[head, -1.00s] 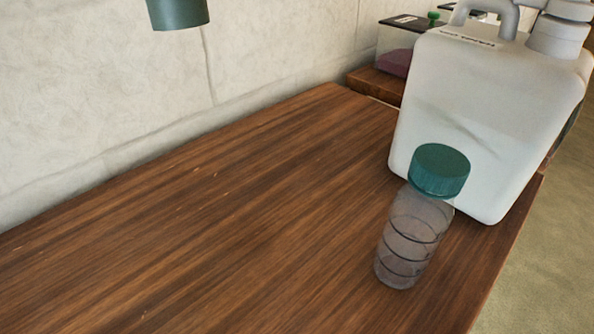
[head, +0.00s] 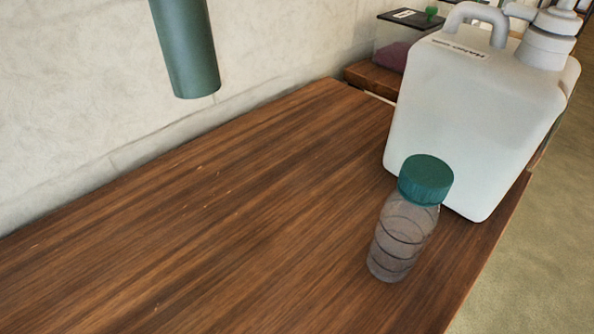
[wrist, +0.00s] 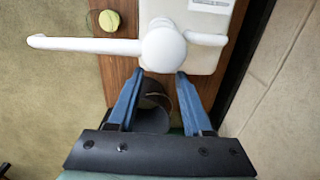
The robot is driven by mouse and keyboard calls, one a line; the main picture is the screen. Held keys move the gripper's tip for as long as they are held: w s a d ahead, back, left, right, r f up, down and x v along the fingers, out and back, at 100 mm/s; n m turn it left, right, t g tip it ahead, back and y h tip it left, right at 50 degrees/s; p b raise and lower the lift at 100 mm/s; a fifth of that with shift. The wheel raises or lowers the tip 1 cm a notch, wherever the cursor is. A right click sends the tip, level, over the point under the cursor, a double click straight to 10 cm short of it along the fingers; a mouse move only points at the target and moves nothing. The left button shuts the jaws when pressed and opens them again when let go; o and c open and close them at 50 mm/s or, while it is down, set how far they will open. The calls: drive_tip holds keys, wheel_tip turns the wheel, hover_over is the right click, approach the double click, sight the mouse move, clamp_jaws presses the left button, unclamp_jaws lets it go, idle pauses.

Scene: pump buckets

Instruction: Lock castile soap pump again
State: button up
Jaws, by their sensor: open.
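In the wrist view, a white pump head (wrist: 163,47) with a long spout (wrist: 80,44) pointing left sits on a white jug (wrist: 205,55). My gripper (wrist: 160,72) has blue fingers set apart, with the tips just short of the pump head and no pump part between them. In the head view, a white jug (head: 470,120) with a handle and a pump (head: 550,35) stands on the wooden table; its pump is cut off by the top edge. My gripper is not in the head view. I cannot tell whether both views show the same jug, or whether the pump is locked.
A clear bottle with a green cap (head: 426,180) stands in front of the jug on the wooden table (head: 200,240). A dark-lidded clear box (head: 395,45) is behind it. The table's left part is clear.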

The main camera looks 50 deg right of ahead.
wheel_tip(320, 180, up, 3)
drive_tip(key=shift+f+p, duration=0.2)
drive_tip(key=shift+p, duration=0.3)
